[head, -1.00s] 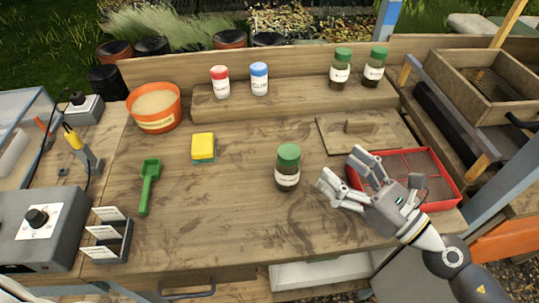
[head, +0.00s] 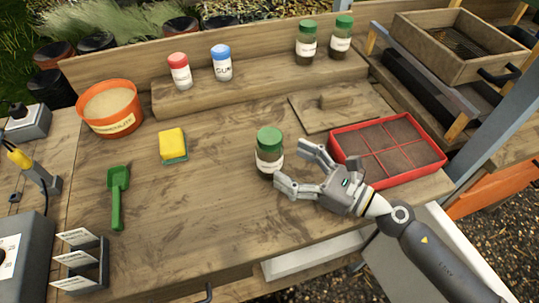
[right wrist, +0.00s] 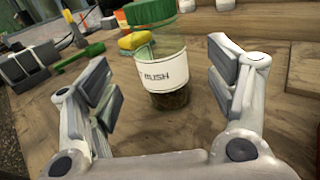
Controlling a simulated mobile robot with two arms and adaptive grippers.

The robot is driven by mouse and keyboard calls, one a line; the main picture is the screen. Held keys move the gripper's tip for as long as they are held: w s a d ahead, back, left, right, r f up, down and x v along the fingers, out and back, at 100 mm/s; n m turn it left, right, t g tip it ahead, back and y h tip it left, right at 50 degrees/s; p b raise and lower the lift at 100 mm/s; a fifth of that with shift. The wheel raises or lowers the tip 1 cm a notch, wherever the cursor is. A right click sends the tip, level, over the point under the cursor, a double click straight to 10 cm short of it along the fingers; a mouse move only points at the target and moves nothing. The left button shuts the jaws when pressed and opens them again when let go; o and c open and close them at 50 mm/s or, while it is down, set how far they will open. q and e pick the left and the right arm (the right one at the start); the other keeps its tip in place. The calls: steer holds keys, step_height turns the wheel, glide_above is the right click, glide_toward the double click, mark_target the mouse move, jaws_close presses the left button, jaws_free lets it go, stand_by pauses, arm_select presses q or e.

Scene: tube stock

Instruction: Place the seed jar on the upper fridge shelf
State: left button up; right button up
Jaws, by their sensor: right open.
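A seed jar (head: 268,158) with a green lid, clear body and white label stands upright on the wooden bench. My right gripper (head: 291,167) is open, low over the bench, its fingertips pointing at the jar from the right. In the right wrist view, the jar (right wrist: 165,72) stands ahead between the spread fingers, with a gap on both sides; the label's visible letters seem to read "MUSH". Two similar green-lidded jars (head: 306,42) (head: 341,37) stand on the raised ledge at the back. No fridge shelf can be made out for certain. My left gripper is not in view.
A red divided soil tray (head: 440,150) lies right of my gripper, with a wooden board (head: 300,112) behind. A yellow sponge (head: 172,143), green scoop (head: 118,195) and orange pot (head: 108,122) are left. White surfaces (head: 300,262) show below the front edge.

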mark_target(281, 158)
steer(key=shift+w+a+r, duration=0.1)
steer(key=shift+w+a, duration=0.1)
steer(key=shift+a, duration=0.1)
steer(key=p+x, duration=0.2)
steer(key=x, duration=0.3)
steer(key=shift+w+a, duration=0.15)
steer(key=shift+a, duration=0.1)
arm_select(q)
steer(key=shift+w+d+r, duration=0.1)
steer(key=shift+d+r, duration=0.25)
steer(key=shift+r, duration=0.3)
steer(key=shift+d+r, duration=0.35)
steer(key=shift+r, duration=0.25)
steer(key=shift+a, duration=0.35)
arm_select(e)
steer(key=c, duration=1.4)
